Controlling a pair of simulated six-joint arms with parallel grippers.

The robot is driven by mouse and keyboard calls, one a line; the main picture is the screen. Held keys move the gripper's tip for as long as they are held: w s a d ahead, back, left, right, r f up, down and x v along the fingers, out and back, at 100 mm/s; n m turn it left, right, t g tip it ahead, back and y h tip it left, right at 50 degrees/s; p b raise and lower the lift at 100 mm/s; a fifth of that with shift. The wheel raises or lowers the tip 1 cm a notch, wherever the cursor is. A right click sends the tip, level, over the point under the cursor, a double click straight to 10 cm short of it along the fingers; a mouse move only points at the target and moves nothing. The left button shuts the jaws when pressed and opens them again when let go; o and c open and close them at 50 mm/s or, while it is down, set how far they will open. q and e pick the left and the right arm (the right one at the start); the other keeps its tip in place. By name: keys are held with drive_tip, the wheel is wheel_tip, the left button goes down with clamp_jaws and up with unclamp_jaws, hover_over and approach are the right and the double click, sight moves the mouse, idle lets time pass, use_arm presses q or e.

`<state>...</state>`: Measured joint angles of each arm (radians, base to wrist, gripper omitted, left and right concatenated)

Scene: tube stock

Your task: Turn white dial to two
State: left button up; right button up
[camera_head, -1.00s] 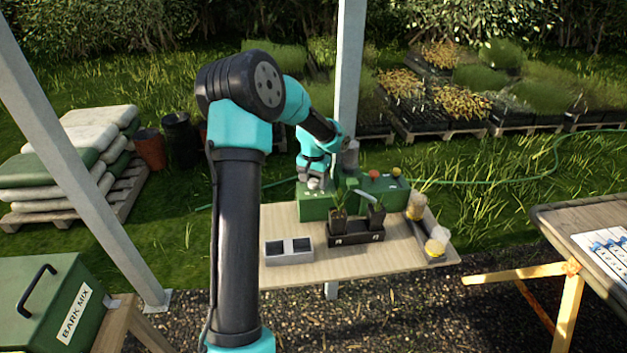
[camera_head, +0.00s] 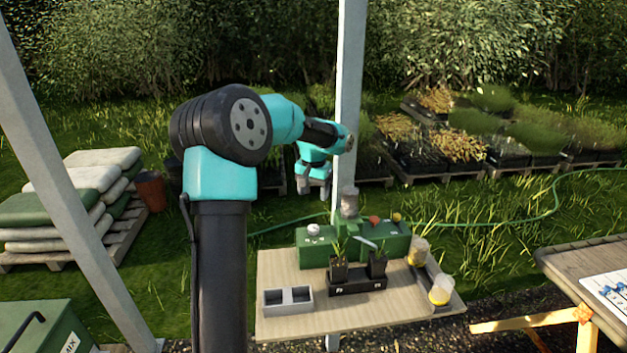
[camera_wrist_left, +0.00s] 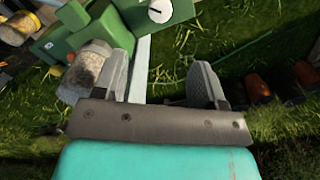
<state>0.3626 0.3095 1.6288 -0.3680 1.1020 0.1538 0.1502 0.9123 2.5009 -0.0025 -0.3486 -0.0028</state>
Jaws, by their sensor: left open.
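The white dial (camera_head: 313,229) sits on top of the left end of the green machine (camera_head: 318,251) at the back of the wooden table. It also shows in the left wrist view (camera_wrist_left: 160,11) at the top edge, with a short dark mark on its face. I cannot read any numbers by it. My left gripper (camera_head: 314,190) hangs in the air above the dial, apart from it. In the left wrist view its two fingers (camera_wrist_left: 161,82) are spread with nothing between them. My right gripper is not in view.
A grey cylinder (camera_head: 349,201) stands up from the machine beside the dial, with a red knob (camera_head: 374,220) further right. Potted plants in a black tray (camera_head: 357,284), a grey two-part tray (camera_head: 288,301) and clear cups stand on the table. A post rises behind it.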

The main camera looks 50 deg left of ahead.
use_arm(q)
wheel_tip(320, 180, up, 4)
idle(0.6)
